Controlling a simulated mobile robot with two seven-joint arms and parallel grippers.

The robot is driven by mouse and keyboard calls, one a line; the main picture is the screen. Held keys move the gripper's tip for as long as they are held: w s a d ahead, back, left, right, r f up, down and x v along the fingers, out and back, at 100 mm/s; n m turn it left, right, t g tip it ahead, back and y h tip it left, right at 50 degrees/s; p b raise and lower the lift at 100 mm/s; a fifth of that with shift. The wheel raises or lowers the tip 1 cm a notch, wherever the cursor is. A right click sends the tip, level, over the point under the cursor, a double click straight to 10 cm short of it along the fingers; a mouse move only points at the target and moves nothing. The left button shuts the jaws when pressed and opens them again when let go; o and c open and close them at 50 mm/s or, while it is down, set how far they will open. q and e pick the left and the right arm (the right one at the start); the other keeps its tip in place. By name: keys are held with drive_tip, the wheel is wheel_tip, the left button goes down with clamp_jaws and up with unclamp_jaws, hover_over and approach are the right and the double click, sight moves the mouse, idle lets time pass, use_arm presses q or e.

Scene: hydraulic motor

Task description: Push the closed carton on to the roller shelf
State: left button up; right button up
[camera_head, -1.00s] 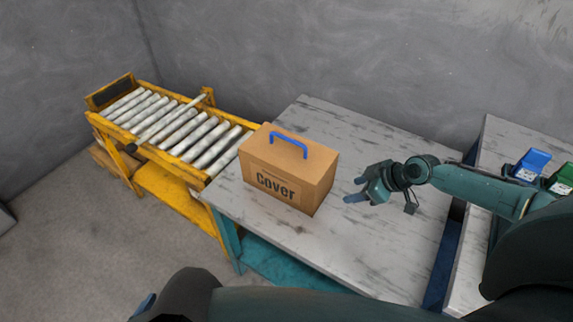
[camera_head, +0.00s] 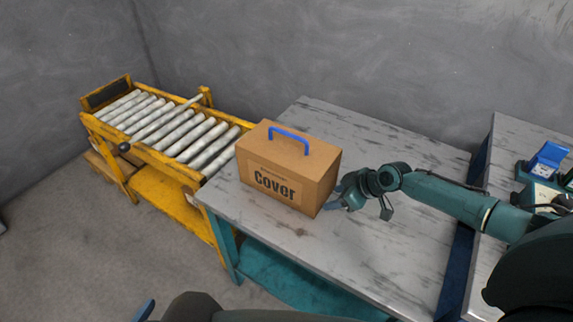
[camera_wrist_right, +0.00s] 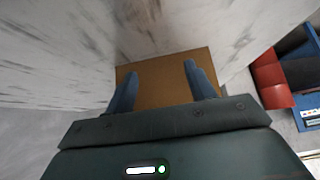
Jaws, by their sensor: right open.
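The closed carton (camera_head: 272,188) is brown, marked "Cover", with a blue handle (camera_head: 289,138) on top. It stands upright at the left end of the grey table, beside the roller shelf (camera_head: 182,138), which has a yellow frame and grey rollers. My right gripper (camera_head: 336,202) is open and empty at the carton's right side. In the right wrist view, its blue fingers (camera_wrist_right: 161,88) are spread in front of the carton's brown face (camera_wrist_right: 165,78); I cannot tell whether they touch it. Only a blue tip of my left gripper (camera_head: 145,310) shows at the bottom edge.
The table (camera_head: 375,245) has a bare top to the right of the carton and behind it. A second table (camera_head: 512,135) at the right holds a blue container (camera_head: 547,158). A grey wall (camera_head: 350,55) runs behind. Red and blue bins (camera_wrist_right: 272,82) show in the wrist view.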

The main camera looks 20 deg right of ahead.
sight(327, 191)
idle(0.4)
drive_tip(key=shift+w+a+b, duration=0.4)
drive_tip(key=shift+w+a, duration=0.2)
drive_tip(key=shift+w, duration=0.15)
drive_tip(key=shift+w+a, duration=0.4)
drive_tip(key=shift+w, duration=0.1)
drive_tip(key=shift+w+a+r+b, duration=0.1)
drive_tip(key=shift+w+a+b, duration=0.65)
drive_tip(key=shift+w, duration=0.3)
drive_tip(key=shift+w+a+r+b, duration=0.1)
drive_tip(key=shift+w+a+b, duration=0.4)
drive_tip(key=shift+w+a, duration=0.4)
drive_tip(key=shift+w+d, duration=0.1)
